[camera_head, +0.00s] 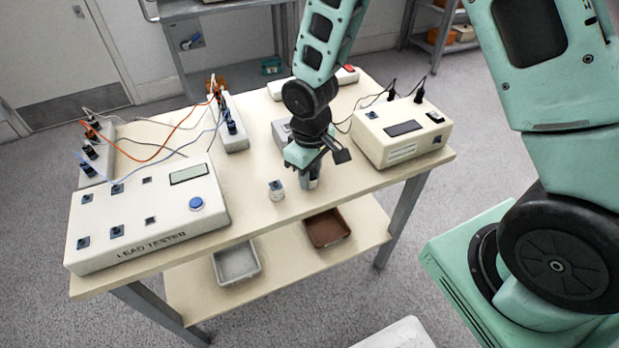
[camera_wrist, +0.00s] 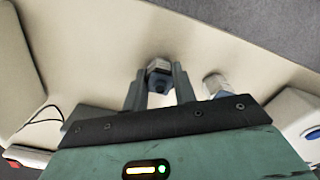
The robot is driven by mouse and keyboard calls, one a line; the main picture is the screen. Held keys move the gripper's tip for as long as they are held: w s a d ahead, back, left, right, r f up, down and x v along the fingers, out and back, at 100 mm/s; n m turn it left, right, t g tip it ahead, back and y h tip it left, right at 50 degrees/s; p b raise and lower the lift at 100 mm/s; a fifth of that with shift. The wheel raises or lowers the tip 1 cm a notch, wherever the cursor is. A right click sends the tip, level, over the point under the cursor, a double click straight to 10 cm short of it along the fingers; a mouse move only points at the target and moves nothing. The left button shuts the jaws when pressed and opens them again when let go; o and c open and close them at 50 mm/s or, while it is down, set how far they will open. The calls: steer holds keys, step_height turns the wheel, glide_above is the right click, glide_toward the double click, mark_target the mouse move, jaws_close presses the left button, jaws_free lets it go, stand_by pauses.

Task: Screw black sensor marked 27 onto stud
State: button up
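My gripper (camera_head: 312,168) points down over the table's front half, with its two fingers apart. In the wrist view, a small sensor (camera_wrist: 158,68) with a pale hex part and a dark blue part sits between the fingertips (camera_wrist: 158,74). I cannot tell whether the fingers touch it. In the head view this sensor (camera_head: 313,182) shows just below the gripper, partly hidden. A second small sensor, pale with a blue part (camera_head: 276,190), stands upright to its left; it also shows in the wrist view (camera_wrist: 214,84). No mark 27 is readable, and I cannot identify the stud.
A lead tester (camera_head: 150,215) fills the table's left front. A cream instrument box (camera_head: 402,132) stands at the right. Cabled racks (camera_head: 97,152) are at the back left. A grey block (camera_head: 281,131) is partly hidden behind my gripper. Two trays (camera_head: 237,263) lie on the lower shelf.

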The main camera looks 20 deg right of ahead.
steer(key=shift+r+p, duration=2.3)
steer(key=shift+r, duration=0.25)
steer(key=shift+w, duration=0.1)
steer(key=w+d+r+p, duration=0.2)
steer(key=w, duration=0.2)
steer(key=w+d+r+p, duration=0.1)
steer(key=w+d+p, duration=0.2)
steer(key=w, duration=0.2)
steer(key=w+d+r+p, duration=0.2)
steer(key=w+d+p, duration=0.1)
steer(key=w, duration=0.2)
steer(key=shift+w+r, duration=0.1)
steer(key=shift+r, duration=0.2)
step_height(320, 180, down, 2)
steer(key=shift+b, duration=0.6)
steer(key=shift+f+b, duration=0.35)
steer(key=shift+f, duration=0.4)
steer(key=shift+f, duration=0.75)
steer(key=m, duration=0.4)
steer(key=shift+b, duration=0.35)
